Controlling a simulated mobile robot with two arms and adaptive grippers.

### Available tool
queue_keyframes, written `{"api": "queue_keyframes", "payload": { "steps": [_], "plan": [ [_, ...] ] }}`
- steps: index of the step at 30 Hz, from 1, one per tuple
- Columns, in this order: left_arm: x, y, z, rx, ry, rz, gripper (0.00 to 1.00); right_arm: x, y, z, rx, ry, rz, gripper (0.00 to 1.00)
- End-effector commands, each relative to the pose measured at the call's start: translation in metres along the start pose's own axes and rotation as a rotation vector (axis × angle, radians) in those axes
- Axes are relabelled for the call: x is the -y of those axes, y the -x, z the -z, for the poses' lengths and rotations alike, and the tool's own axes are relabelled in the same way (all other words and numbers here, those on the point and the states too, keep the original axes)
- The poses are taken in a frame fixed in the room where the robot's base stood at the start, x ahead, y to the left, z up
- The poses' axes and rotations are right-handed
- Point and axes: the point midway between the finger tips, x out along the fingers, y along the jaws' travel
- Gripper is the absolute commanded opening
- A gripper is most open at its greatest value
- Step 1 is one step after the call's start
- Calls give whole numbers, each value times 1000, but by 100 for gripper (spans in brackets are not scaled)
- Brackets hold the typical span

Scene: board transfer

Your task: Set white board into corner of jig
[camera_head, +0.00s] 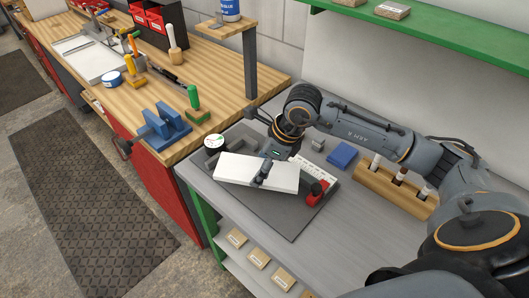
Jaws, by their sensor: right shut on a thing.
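The white board (236,168) is a flat rectangular slab over the jig (287,219), a dark grey plate on the grey bench. My right gripper (262,174) reaches down from above and is shut on the board near its middle. The board looks slightly turned relative to the plate. I cannot tell whether it rests on the plate or hangs just above it. The jig's corner stops are partly hidden by the board and my gripper. A red clamp (316,193) stands at the right end of the board. My left gripper is out of view.
A tape roll (214,142) stands behind the board's left end. A blue block (342,156), a small grey block (318,144) and a wooden rack (392,186) lie to the right. A wooden workbench with a blue vise (166,127) adjoins at left. A green shelf (440,32) hangs above.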

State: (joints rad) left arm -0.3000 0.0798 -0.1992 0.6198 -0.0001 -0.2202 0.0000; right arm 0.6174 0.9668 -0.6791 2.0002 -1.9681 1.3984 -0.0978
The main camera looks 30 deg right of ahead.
Motion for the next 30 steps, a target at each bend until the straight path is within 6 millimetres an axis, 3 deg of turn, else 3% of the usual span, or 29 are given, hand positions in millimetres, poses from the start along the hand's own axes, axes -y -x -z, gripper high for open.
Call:
{"api": "queue_keyframes", "payload": {
  "steps": [6,12,20,30],
  "plan": [
    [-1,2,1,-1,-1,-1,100,22,4,-2,2,-305,128,35],
    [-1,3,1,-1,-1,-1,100,33,6,-2,0,-451,188,35],
    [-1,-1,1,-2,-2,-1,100,34,0,1,-1,-478,196,35],
    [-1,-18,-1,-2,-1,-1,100,34,-27,12,-2,-477,196,35]
  ]
}}
